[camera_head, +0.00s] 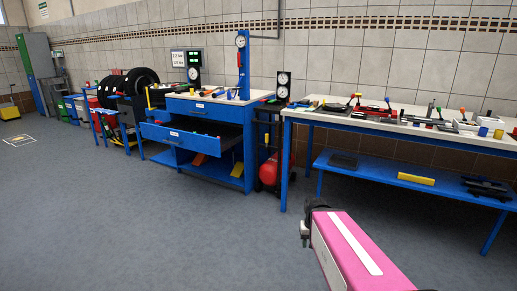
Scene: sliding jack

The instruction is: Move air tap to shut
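I cannot single out the air tap for certain at this distance. A red air tank (270,171) stands on the floor between the blue drawer bench and the long table. A dark stand with two round gauges (283,85) rises just behind it. My pink arm reaches in from the lower right, well in front of the tank and apart from it. My gripper (305,230) seems to be the dark part at the arm's far end; its fingers are too hidden to read.
A blue drawer bench (213,107) has one drawer (190,137) pulled out. A long blue-legged table (420,131) with several tools stands at right, with a lower shelf (385,174). Tyres (141,80) stand at back left. The grey floor (130,220) at left and front is clear.

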